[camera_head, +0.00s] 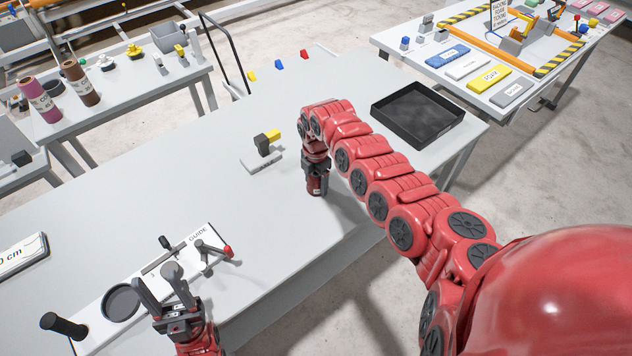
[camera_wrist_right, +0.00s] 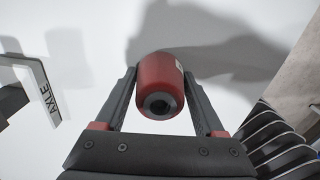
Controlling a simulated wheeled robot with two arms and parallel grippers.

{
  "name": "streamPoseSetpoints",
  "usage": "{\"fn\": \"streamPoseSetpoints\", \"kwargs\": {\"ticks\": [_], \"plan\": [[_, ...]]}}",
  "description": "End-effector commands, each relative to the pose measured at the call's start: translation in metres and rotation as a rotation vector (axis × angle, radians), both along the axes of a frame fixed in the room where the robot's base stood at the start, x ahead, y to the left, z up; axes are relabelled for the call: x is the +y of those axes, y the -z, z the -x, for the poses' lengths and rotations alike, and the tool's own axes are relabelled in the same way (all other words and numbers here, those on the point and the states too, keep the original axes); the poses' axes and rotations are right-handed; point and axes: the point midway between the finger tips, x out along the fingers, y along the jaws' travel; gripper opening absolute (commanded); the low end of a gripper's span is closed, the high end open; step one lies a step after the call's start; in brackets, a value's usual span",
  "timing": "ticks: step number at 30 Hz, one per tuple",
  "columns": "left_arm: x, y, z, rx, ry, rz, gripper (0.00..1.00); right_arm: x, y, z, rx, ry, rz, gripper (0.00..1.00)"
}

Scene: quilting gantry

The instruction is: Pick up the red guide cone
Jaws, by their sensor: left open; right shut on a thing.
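The red guide cone (camera_wrist_right: 160,85) is a rounded red piece with a dark hole in its near end and a pale label. In the head view it shows as a small red piece (camera_head: 317,186) under my right gripper (camera_head: 315,170). In the right wrist view the gripper (camera_wrist_right: 160,90) has one finger on each side of it and is shut on it. Its shadow falls on the white table (camera_head: 230,190); I cannot tell whether it touches the top. My left gripper (camera_head: 157,284) is open and empty by the GUIDE board (camera_head: 203,266).
A grey block with a yellow tip (camera_head: 268,143) stands on a plate left of my right gripper. A black tray (camera_head: 417,113) lies right of the arm. A black peg (camera_head: 64,326) is at front left.

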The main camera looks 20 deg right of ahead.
Motion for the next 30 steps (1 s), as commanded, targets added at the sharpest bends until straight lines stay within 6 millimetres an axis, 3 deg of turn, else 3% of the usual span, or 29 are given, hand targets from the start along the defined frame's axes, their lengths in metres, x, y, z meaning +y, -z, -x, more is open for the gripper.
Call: {"fn": "streamPoseSetpoints", "kwargs": {"ticks": [1, 5, 17, 23, 29, 30], "plan": [[0.0, 0.0, 0.0, 0.0, 0.0, 0.0, 0.5, 0.0, 0.0, 0.0, 0.0, 0.0, 0.0, 0.33], [0.0, 0.0, 0.0, 0.0, 0.0, 0.0, 0.5, 0.0, 0.001, 0.0, 0.0, 0.0, 0.0, 0.1], [0.0, 0.005, 0.0, 0.0, 0.0, 0.0, 0.5, -0.002, -0.005, -0.001, -0.004, 0.003, 0.001, 0.1], [0.0, 0.026, 0.0, 0.0, 0.0, 0.0, 0.5, -0.002, -0.033, -0.002, -0.01, 0.001, 0.002, 0.1], [0.0, 0.023, 0.0, 0.0, 0.0, 0.0, 0.5, 0.018, -0.038, 0.022, -0.001, 0.001, -0.001, 0.1], [0.0, 0.002, 0.0, 0.001, 0.0, 0.0, 0.5, 0.024, -0.047, 0.027, 0.005, -0.001, -0.004, 0.1]]}}
